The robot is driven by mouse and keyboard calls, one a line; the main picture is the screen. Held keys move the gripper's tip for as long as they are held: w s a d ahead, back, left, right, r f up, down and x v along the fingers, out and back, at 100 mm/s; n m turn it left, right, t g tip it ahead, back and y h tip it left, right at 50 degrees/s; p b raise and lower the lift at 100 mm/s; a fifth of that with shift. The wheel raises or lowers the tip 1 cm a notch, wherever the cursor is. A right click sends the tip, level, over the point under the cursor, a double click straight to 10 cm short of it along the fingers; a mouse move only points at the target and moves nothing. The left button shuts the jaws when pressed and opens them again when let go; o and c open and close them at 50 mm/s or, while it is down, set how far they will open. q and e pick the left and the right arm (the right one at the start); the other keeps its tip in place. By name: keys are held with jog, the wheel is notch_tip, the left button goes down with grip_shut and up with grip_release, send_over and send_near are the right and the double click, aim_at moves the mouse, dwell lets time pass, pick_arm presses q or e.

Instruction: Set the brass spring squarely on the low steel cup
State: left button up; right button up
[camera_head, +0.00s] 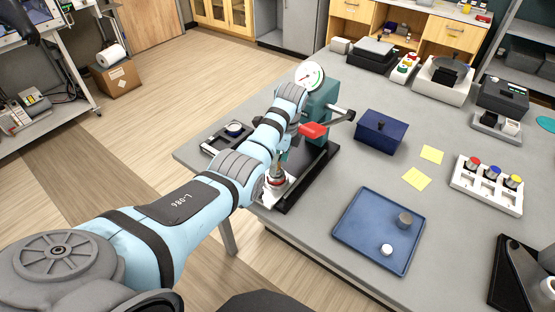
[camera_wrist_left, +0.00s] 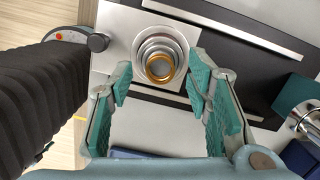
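The brass spring (camera_wrist_left: 160,68) shows in the left wrist view as a gold ring, seen nearly end-on. It appears to stand over the low steel cup (camera_wrist_left: 143,46), whose grey rings show around it on a pale square plate. My left gripper (camera_wrist_left: 160,82) is open. Its two teal-padded fingers stand left and right of the spring with a clear gap on each side. In the head view my left gripper (camera_head: 277,170) is low over the pale plate at the press, and my arm hides much of it. My right gripper is in neither view.
The teal press (camera_head: 318,104) with a dial and red-handled lever stands close beside my left gripper. A blue box (camera_head: 381,131), a blue tray (camera_head: 352,237) with two small pieces, and a white button rack (camera_head: 487,184) lie to the right.

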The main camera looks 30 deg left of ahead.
pick_arm(q)
jog(key=shift+r, duration=0.15)
notch_tip(320, 180, up, 7)
jog(key=d, duration=0.1)
jog(key=shift+w, duration=0.15)
dwell(0.4)
jog(key=shift+d, duration=0.1)
